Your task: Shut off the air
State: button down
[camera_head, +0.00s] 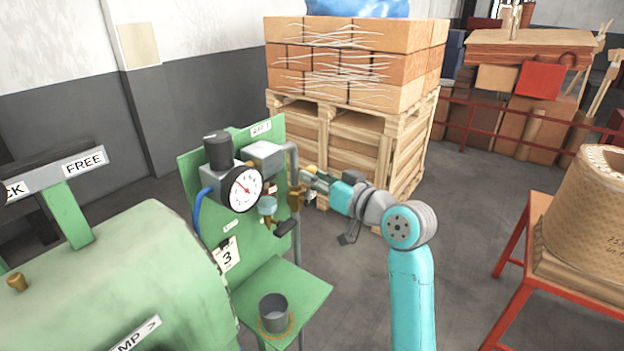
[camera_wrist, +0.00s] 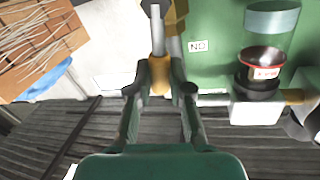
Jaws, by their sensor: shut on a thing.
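A brass valve (camera_head: 296,196) sits on the grey pipe at the right side of the green panel (camera_head: 190,172). My gripper (camera_head: 308,178) is at the valve, to its upper right. In the wrist view my gripper (camera_wrist: 160,88) has its two fingers closed in on a yellow handle (camera_wrist: 160,72). A grey bar (camera_wrist: 157,32) runs from the handle toward the top edge, in front of brass fittings (camera_wrist: 176,42). A round pressure gauge (camera_head: 243,188) with a red needle is left of the valve. The fingertips are small and partly hidden in the head view.
A grey cup (camera_head: 273,312) stands on the green shelf (camera_head: 312,290). A wooden crate (camera_head: 350,148) stacked with boxes stands behind my arm.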

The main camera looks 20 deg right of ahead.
jog(key=w+d+f+m+g+y, duration=0.1)
jog(key=d+f+m, duration=0.1)
jog(key=m, duration=0.4)
jog(key=w+d+f+m+g, duration=0.2)
jog(key=f+m, duration=0.2)
jog(key=m, duration=0.3)
jog(key=shift+d+y, duration=0.2)
jog(key=shift+y, duration=0.2)
jog(key=shift+f+m, duration=0.1)
jog(key=shift+m, duration=0.2)
jog(key=c, duration=1.1)
grip_release()
jog(key=shift+o, duration=0.2)
jog(key=v, duration=1.2)
jog(key=shift+w, duration=0.1)
